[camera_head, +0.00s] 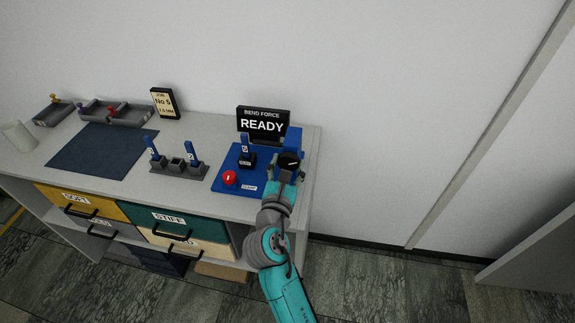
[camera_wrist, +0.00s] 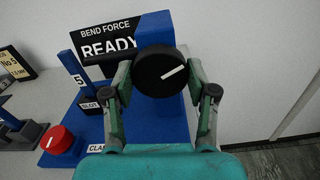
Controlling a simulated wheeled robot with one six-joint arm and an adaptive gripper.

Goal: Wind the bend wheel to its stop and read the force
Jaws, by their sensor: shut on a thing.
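The bend wheel is a black round knob with a white mark (camera_wrist: 158,72), on the blue press (camera_wrist: 165,125). My gripper (camera_wrist: 160,75) is shut on the wheel, one finger on each side of it. In the head view my gripper (camera_head: 287,172) is at the press's right part, by the dark wheel (camera_head: 288,159). The wheel's white mark points up and to the right in the wrist view. The display (camera_head: 263,124) reads "BEND FORCE READY". A blue strip marked 5 (camera_wrist: 76,72) stands upright in the black slot block (camera_wrist: 92,103). A red clamp knob (camera_wrist: 60,141) is at the front left.
A grey rack (camera_head: 180,170) with two upright blue strips stands left of the press. A job card (camera_head: 164,103) reading "No 5" stands behind it. A dark mat (camera_head: 102,148), grey trays (camera_head: 117,112) and a pale cup (camera_head: 19,136) are farther left. Labelled drawers (camera_head: 170,220) are below.

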